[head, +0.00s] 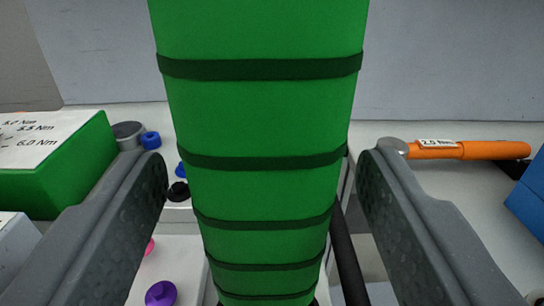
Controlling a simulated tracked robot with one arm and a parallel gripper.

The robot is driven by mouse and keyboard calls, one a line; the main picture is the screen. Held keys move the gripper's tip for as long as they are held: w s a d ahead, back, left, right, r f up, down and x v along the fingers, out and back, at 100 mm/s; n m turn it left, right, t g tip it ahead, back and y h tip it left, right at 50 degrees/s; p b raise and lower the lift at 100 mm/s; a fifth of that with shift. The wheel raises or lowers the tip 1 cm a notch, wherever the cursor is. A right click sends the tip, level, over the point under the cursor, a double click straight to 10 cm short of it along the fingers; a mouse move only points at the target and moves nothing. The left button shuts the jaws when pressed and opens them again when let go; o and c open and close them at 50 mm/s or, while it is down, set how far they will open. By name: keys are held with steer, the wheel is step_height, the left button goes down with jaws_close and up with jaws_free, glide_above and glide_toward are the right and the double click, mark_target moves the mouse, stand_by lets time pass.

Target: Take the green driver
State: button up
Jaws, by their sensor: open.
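The green driver (262,120) fills the middle of the head view, very close to the camera. It is a green handle with several dark bands, running from the top edge down to the bottom edge. My gripper (264,185) is open, with one grey finger left of the handle and one right of it. The handle lies between the fingers in the picture. A gap shows on the left side, and the right fingertip looks close to the handle; I cannot tell whether it touches. The driver's lower end is out of view.
A green box (75,175) with torque labels stands at the left. An orange-handled tool (470,150) lies at the right, near a blue object (528,195). Small blue (150,140), black (179,192) and purple (160,293) caps sit at the left. A grey wall (450,60) is behind.

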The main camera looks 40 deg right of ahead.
steer(key=x, duration=0.3)
steer(key=shift+w+d+r, duration=0.1)
steer(key=shift+d, duration=0.1)
jaws_close()
step_height(320, 180, up, 10)
steer(key=shift+r+p, duration=0.25)
steer(key=shift+p, duration=0.6)
